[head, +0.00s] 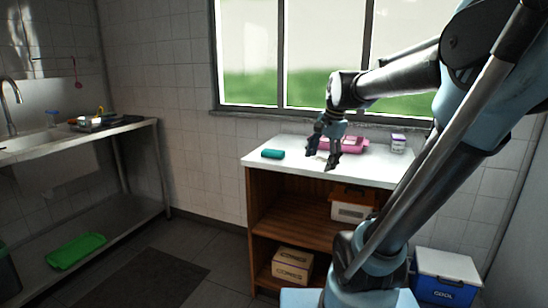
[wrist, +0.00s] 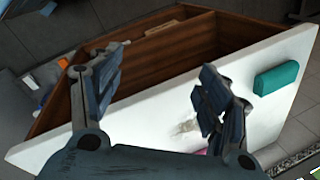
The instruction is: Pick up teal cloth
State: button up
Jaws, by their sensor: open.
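The teal cloth (head: 273,154) is a small folded or rolled bundle. It lies on the white top of the wooden cabinet, near its left end in the head view. In the wrist view the teal cloth (wrist: 276,78) lies at the right, outside the fingers. My gripper (head: 324,158) is open and empty above the cabinet top, to the right of the cloth in the head view. In the wrist view my gripper (wrist: 152,85) has its fingers wide apart, and the cloth is clear of both.
The white cabinet top (head: 385,173) also holds a pink tray (head: 352,146), partly behind my gripper, and a small jar (head: 398,143). Boxes sit on the shelves below. A blue cooler (head: 446,280) stands on the floor at right. A sink counter (head: 85,135) runs along the left.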

jog(key=w+a+r+m+y, duration=0.1)
jog(key=w+a+r+m, duration=0.25)
jog(key=w, duration=0.25)
jog(key=w+a+r+m, duration=0.2)
jog(key=w+r, duration=0.2)
jog(key=w, duration=0.1)
jog(key=m+y, duration=0.1)
jog(key=m, duration=0.5)
send_near(274, 151)
jog(key=x, duration=0.8)
jog(key=shift+w+a, duration=0.1)
jog(key=shift+a, duration=0.1)
jog(key=shift+a+f, duration=0.1)
jog(key=shift+f, duration=0.2)
jog(key=shift+f, duration=0.2)
jog(key=c, duration=1.1)
